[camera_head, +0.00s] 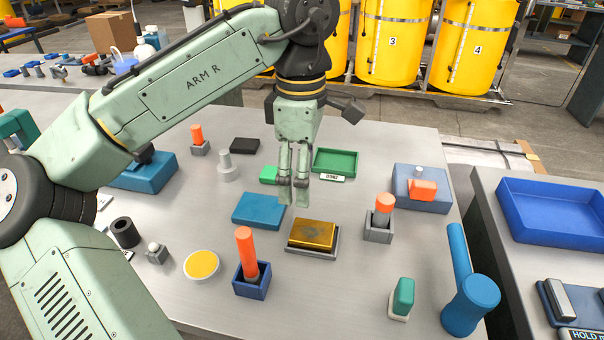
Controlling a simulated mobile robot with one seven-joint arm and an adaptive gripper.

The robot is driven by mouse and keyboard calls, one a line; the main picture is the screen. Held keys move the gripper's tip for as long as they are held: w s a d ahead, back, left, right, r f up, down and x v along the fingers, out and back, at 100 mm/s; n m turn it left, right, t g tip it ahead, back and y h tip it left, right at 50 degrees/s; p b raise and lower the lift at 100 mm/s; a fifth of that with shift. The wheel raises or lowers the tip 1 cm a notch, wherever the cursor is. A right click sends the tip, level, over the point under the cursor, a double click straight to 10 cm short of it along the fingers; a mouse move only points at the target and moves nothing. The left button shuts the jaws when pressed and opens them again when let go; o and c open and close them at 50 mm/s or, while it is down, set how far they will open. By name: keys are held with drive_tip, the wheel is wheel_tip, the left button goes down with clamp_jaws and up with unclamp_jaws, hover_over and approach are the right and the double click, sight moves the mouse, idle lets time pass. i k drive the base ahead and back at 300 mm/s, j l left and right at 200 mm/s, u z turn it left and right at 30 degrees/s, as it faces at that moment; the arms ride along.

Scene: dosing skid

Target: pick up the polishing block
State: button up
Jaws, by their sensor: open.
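The polishing block (402,298) appears to be the small teal-green block with a cream base, standing near the front edge of the table, right of centre. Nothing touches it. My gripper (293,196) points down over the middle of the table, well behind and left of that block. Its fingers are open and nothing shows between them. A brass-coloured plate (313,234) lies in a grey holder just in front of the fingers. A shallow dish of yellow paste (202,264) sits at the front left.
A blue cylinder with a long handle (472,305) stands right of the teal block. Orange-handled tools stand in a blue socket (251,283) and a grey socket (377,231). A flat blue block (258,210) and green tray (335,160) lie near my gripper. Bare table lies left of the teal block.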

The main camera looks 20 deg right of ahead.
sight(401, 300)
drive_tip(key=z, duration=1.15)
